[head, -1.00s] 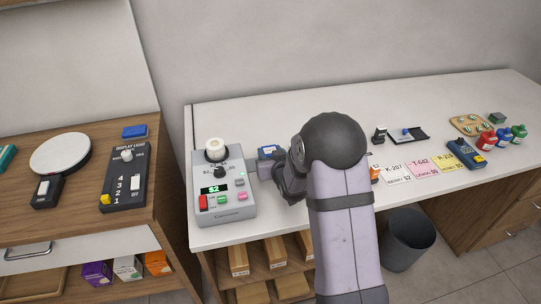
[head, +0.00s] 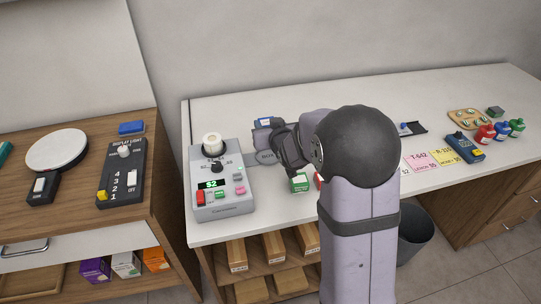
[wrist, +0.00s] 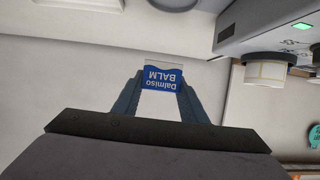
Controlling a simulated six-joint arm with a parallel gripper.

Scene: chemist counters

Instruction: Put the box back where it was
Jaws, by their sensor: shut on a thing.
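A small blue and white box reading "Dalmiso BALM" (wrist: 162,77) is held between the two fingertips of my gripper (wrist: 161,84) in the wrist view, its lettering upside down there. My gripper (head: 266,126) is mostly hidden by the wrist in that view. I cannot tell whether the box touches the counter.
A grey register (head: 222,178) with a paper roll stands close left of my gripper. A green box (head: 299,183) sits near the front edge, by my arm. Price cards, a card terminal (head: 464,146) and bottles lie to the right. The left counter holds a white turntable (head: 58,150) and a switch panel (head: 123,172).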

